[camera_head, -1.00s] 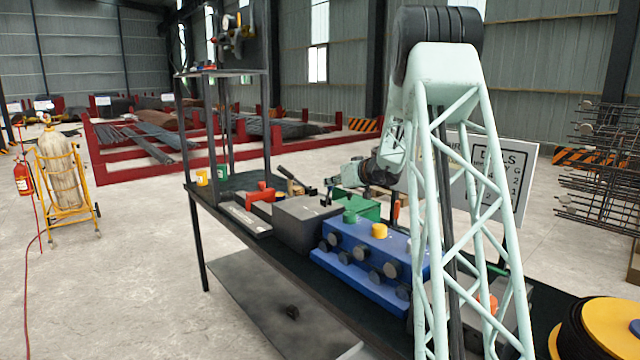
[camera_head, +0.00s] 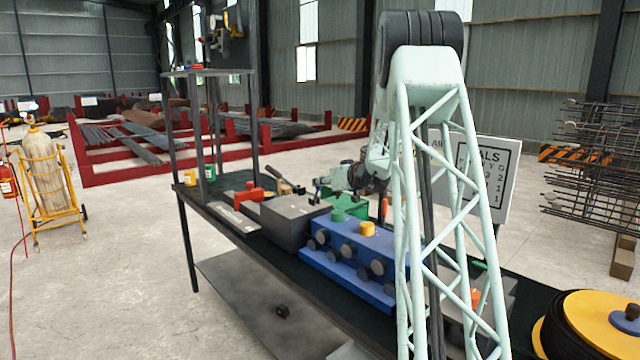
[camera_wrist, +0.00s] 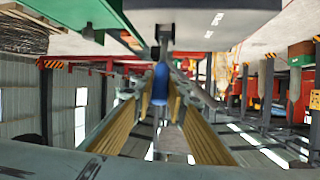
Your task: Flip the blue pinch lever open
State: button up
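A blue lever (camera_wrist: 160,84) shows in the wrist view, upright in the picture between the far ends of my gripper's two long yellowish fingers (camera_wrist: 161,98). The fingers stand apart with the lever between their tips; I cannot tell whether either touches it. In the head view my gripper (camera_head: 318,190) is small and hangs just above the far edge of the grey box (camera_head: 293,220), beside the green box (camera_head: 348,206). The lever cannot be made out clearly there. The grey box also fills the top of the wrist view (camera_wrist: 205,22).
The blue block (camera_head: 345,262) with dark knobs and a yellow cap stands in front of the green box on the dark bench. A red clamp-like part (camera_head: 250,193) lies left of the grey box. A black frame (camera_head: 253,120) rises at the bench's far left end.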

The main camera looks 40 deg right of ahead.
jog(key=o, duration=0.4)
jog(key=shift+c, duration=0.2)
jog(key=shift+s+r, duration=0.1)
jog(key=shift+s, duration=0.05)
jog(key=v, duration=1.1)
jog(key=shift+s, duration=0.3)
jog(key=shift+a+r, duration=0.1)
